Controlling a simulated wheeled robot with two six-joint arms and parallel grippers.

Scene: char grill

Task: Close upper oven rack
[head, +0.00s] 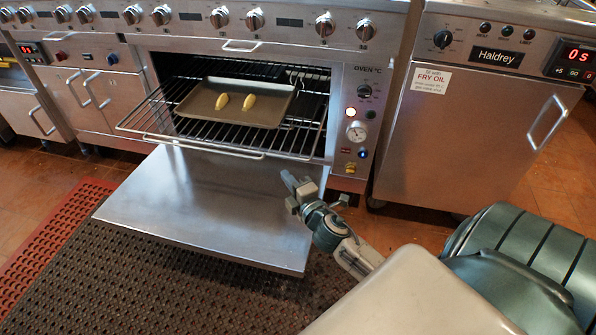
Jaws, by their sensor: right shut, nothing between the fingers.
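The oven door (200,206) is folded down flat below the rack. My right gripper (289,180) is shut and empty, over the right part of the door and below the rack's front right corner. It appears apart from the rack; whether it touches the door I cannot tell. My left gripper is not in view.
A control panel (360,115) with knobs and a gauge is right of the oven opening. A fryer cabinet (470,125) stands further right. A dark perforated mat (150,275) covers the floor in front. Range knobs line the top.

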